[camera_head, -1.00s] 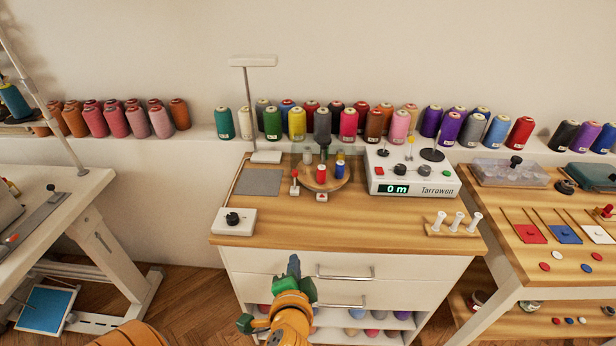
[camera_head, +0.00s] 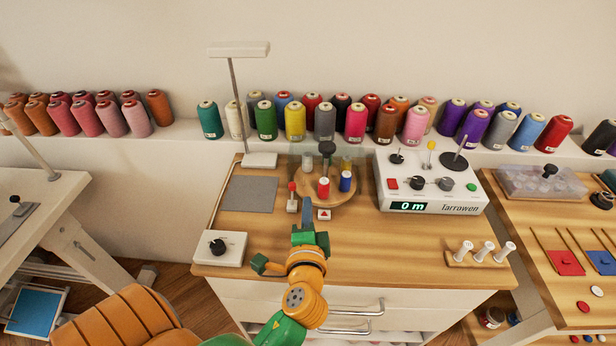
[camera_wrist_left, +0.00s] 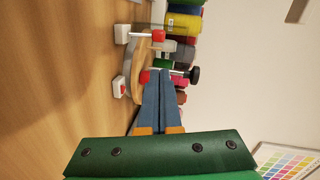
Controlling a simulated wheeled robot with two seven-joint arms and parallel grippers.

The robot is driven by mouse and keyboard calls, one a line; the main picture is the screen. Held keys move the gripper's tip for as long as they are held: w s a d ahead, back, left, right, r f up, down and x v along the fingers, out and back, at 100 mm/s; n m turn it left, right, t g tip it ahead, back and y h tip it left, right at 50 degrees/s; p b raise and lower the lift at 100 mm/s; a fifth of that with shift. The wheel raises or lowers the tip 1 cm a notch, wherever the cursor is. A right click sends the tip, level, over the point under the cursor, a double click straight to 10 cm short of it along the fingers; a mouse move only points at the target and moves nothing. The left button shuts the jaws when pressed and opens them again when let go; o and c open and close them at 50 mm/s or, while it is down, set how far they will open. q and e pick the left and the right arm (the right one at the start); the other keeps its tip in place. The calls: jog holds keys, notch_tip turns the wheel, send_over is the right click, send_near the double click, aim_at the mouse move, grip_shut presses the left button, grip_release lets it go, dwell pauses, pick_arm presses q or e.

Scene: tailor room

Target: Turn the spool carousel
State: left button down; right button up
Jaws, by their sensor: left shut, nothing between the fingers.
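The spool carousel (camera_head: 336,199) is a round wooden disc on the wooden cabinet top, with a black knob (camera_head: 326,149) standing above its middle. A red spool (camera_head: 323,188) and a blue spool (camera_head: 346,181) stand at its front; paler spools at the back are partly hidden behind a clear panel. My left gripper (camera_head: 303,233) is over the cabinet's front part, in front of the carousel, shut and empty. In the left wrist view its blue fingers (camera_wrist_left: 163,100) point toward the carousel (camera_wrist_left: 140,62) and the black knob (camera_wrist_left: 193,76). My right gripper is out of view.
A small red-topped lever (camera_head: 292,198) and a red-triangle marker (camera_head: 324,214) stand by the carousel's front edge. A white meter box (camera_head: 430,183) is to its right, a grey pad (camera_head: 251,195) to its left. A black-knobbed white box (camera_head: 220,247) sits front left.

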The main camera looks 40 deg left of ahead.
aim_at(303, 192)
pick_arm(q)
jog(key=x, duration=0.8)
jog(key=shift+r+p, duration=0.1)
jog(key=shift+p, duration=0.2)
jog(key=shift+a+r+m+t+h+p, duration=0.2)
jog(key=shift+a+m+t+h+p, duration=0.4)
jog(key=shift+p, duration=0.35)
jog(key=shift+w+a+f+h, duration=0.1)
jog(key=shift+a+f+h, duration=0.1)
jog(key=shift+a+h, duration=0.15)
